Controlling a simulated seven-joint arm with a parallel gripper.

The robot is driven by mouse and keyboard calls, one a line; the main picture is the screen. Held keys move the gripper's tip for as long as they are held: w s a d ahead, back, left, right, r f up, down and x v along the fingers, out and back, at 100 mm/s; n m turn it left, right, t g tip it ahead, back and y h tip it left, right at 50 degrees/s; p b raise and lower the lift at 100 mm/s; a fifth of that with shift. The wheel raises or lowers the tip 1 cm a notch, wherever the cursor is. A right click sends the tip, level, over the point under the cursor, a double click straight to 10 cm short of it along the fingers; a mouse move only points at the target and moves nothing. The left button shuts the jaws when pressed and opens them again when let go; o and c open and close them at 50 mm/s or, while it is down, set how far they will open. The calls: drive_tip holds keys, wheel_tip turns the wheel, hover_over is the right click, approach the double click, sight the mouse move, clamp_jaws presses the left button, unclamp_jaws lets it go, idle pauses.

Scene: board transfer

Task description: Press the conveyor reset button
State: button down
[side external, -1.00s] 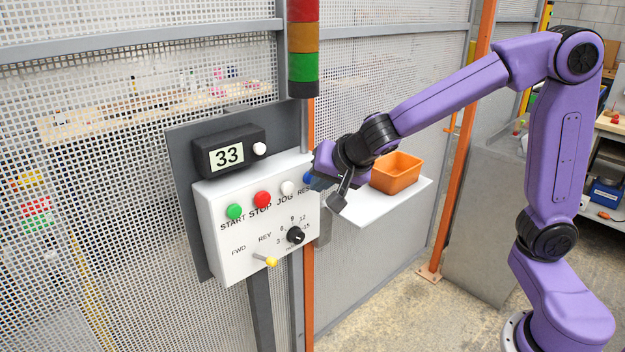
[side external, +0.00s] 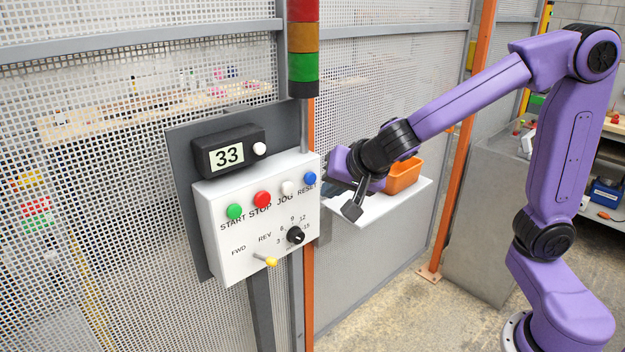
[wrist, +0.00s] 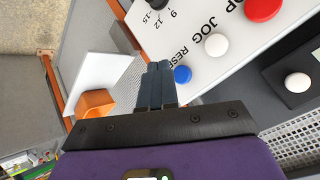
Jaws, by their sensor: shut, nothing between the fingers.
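The blue reset button (side external: 309,178) is at the right end of the button row on the white control box (side external: 215,240), above the label RESET. In the wrist view the blue button (wrist: 182,75) is just right of my fingertips. My gripper (side external: 328,177) is right of the button in the side view, with a gap between them. Its fingers (wrist: 157,72) are together and hold nothing. In the side view the fingers are partly hidden by the wrist and the box edge.
White JOG (side external: 287,188), red STOP (side external: 262,199) and green START (side external: 234,212) buttons sit in the same row. A black dial (side external: 295,235) and yellow-tipped lever (side external: 271,261) are below. A display (side external: 229,155) reads 33. An orange bin (side external: 403,176) stands on a white shelf (side external: 365,212).

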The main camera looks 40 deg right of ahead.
drive_tip(key=shift+s, duration=1.8)
drive_tip(key=s+d+f+n+g, duration=0.1)
drive_tip(key=s+f+n+g, duration=0.1)
drive_tip(key=s+n, duration=0.5)
drive_tip(key=s+d+f+n+g+y, duration=0.1)
drive_tip(key=s+d+f+n+g, duration=0.1)
drive_tip(key=s+n, duration=0.5)
drive_tip(key=s+d+f+n+g, duration=0.1)
drive_tip(key=s+f+n+g, duration=0.1)
drive_tip(key=s+n+g, duration=0.2)
drive_tip(key=s+n, duration=0.3)
drive_tip(key=s, duration=0.1)
drive_tip(key=shift+d+f+g, duration=0.15)
drive_tip(key=shift+f+g, duration=0.15)
drive_tip(key=shift+f, duration=0.05)
